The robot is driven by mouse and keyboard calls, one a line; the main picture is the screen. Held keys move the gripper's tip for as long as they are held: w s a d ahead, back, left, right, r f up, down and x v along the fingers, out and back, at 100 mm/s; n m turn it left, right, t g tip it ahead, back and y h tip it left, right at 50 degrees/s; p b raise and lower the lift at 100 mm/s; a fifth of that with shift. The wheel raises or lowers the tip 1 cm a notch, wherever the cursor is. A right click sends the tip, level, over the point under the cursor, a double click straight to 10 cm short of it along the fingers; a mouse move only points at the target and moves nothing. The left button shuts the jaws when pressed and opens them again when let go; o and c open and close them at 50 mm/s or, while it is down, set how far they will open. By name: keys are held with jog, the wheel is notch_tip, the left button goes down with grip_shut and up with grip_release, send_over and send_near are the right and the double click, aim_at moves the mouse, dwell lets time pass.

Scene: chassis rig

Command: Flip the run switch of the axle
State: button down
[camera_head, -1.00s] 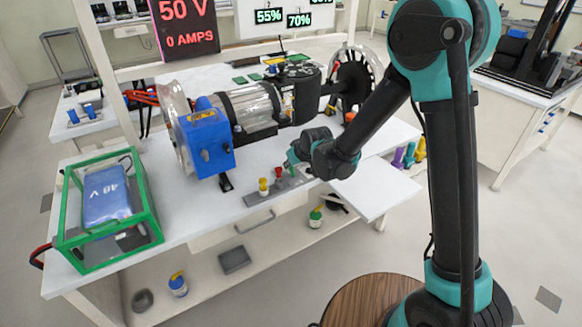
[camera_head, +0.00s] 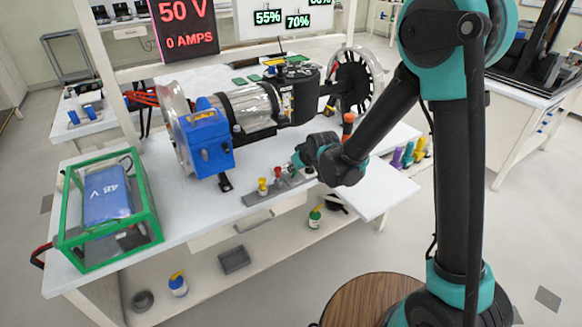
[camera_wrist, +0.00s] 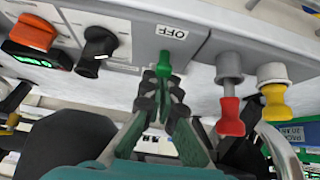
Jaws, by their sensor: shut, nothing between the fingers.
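The axle assembly with its blue motor housing (camera_head: 207,140) lies along the bench. A grey switch strip on the bench's front edge carries a yellow lever (camera_head: 263,186) and a red lever (camera_head: 278,173). In the wrist view the red lever (camera_wrist: 230,105) and yellow lever (camera_wrist: 273,92) stand to the right of a green lever (camera_wrist: 164,62), which has an "OFF" label (camera_wrist: 172,31) by its base. My gripper (camera_wrist: 168,84) is shut and empty, its tips right at the green lever; contact cannot be told. In the head view my gripper (camera_head: 293,166) hides the green lever.
An orange knob (camera_wrist: 34,33) and a black knob (camera_wrist: 98,45) sit left of the green lever. A green-framed box (camera_head: 158,240) stands at the bench's left end. Bare white bench top (camera_head: 262,152) lies behind the switch strip.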

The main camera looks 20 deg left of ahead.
jog(key=shift+w+a+r, duration=0.15)
jog(key=shift+w+a, duration=0.15)
jog(key=shift+w+a+r, duration=0.1)
jog(key=shift+r, duration=1.25)
jog(key=shift+w+a+r, duration=0.1)
jog(key=shift+r, duration=1.2)
jog(key=s+d+r+m+h, duration=0.1)
jog(key=d+m+h, duration=0.1)
jog(key=d, duration=1)
jog(key=s+d+m+h, duration=0.1)
jog(key=s+d+m, duration=0.1)
jog(key=d, duration=1.1)
jog(key=s+d+f+m+h, duration=0.1)
jog(key=s+d+f+m, duration=0.1)
jog(key=s+d, duration=0.5)
jog(key=s+d+f+m+g+h, duration=0.1)
jog(key=s+d+f+m, duration=0.1)
jog(key=s+d, duration=0.5)
jog(key=d+m, duration=0.1)
jog(key=d, duration=0.4)
jog(key=shift+s+m+h, duration=0.2)
jog(key=shift+m+h, duration=0.2)
